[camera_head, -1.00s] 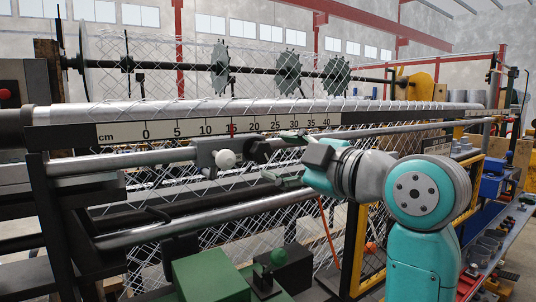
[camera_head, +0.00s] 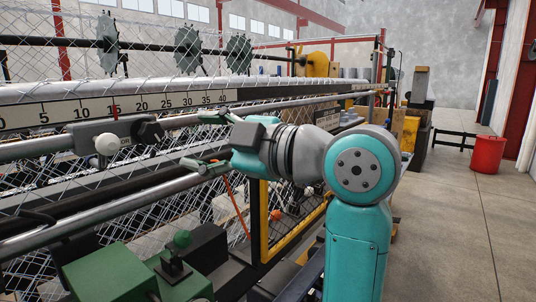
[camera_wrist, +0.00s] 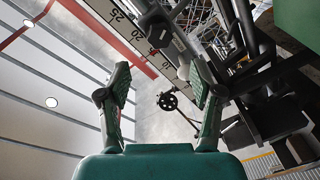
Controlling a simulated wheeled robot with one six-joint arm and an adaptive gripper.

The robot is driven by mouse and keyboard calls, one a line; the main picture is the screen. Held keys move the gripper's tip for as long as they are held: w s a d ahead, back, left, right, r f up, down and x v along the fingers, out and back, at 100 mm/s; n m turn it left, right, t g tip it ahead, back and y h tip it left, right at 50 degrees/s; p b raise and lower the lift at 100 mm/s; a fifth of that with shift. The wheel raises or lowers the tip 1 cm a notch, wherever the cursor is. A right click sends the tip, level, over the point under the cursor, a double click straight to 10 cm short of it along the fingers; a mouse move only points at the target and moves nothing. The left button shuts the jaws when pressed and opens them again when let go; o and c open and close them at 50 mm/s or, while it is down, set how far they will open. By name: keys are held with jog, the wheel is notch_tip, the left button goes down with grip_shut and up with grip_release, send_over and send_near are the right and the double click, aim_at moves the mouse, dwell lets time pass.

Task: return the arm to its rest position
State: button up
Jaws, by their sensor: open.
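My gripper (camera_head: 212,142) is at the end of my teal arm in the head view, pointing left toward the weaving machine. Its two green fingers are spread apart with nothing between them. In the wrist view the open fingers (camera_wrist: 160,100) frame empty space. The gripper is just right of a grey sliding block with a white round knob (camera_head: 107,144) on the machine's rail; a gap shows between fingers and block. My arm is bent, with the forearm level and the round joint to the right.
A scale bar with numbers (camera_head: 178,102) and steel rails (camera_head: 60,147) run along the machine. A yellow-framed mesh guard (camera_head: 290,225) is behind my arm. Open floor (camera_head: 450,230) and a red bin (camera_head: 487,154) are right.

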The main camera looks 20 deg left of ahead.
jog(key=w+d+f+m+t+h, duration=0.1)
jog(key=w+d+f+m+t, duration=0.15)
jog(key=f, duration=0.55)
jog(key=w+d+f+m+t+h, duration=0.1)
jog(key=w+d+f+m+t, duration=0.2)
jog(key=f, duration=0.5)
jog(key=w+d+f+m+t+h, duration=0.1)
jog(key=w+d+f+m, duration=0.15)
jog(key=f+m, duration=0.4)
jog(key=s+d+f+m+t+h, duration=0.25)
jog(key=d+f, duration=0.35)
jog(key=f, duration=0.5)
jog(key=s+d+f+m+t+h, duration=0.1)
jog(key=s+d+f+m+h, duration=0.25)
jog(key=d+f, duration=0.55)
jog(key=s+d+f+m+t+h, duration=0.1)
jog(key=s+d+f+m+h, duration=0.2)
jog(key=s+d+f, duration=0.35)
jog(key=s+d+f+m+h, duration=0.2)
jog(key=s+d+f, duration=0.2)
jog(key=s+f, duration=0.5)
jog(key=s+d+r+m+h, duration=0.1)
jog(key=s+d+r, duration=0.1)
jog(key=s, duration=0.9)
jog(key=s+d+r+m+h, duration=0.2)
jog(key=s+d, duration=0.1)
jog(key=s, duration=0.9)
jog(key=shift+s+d+r+g, duration=0.15)
jog(key=shift+s+r+g, duration=0.05)
jog(key=shift+r+g, duration=0.1)
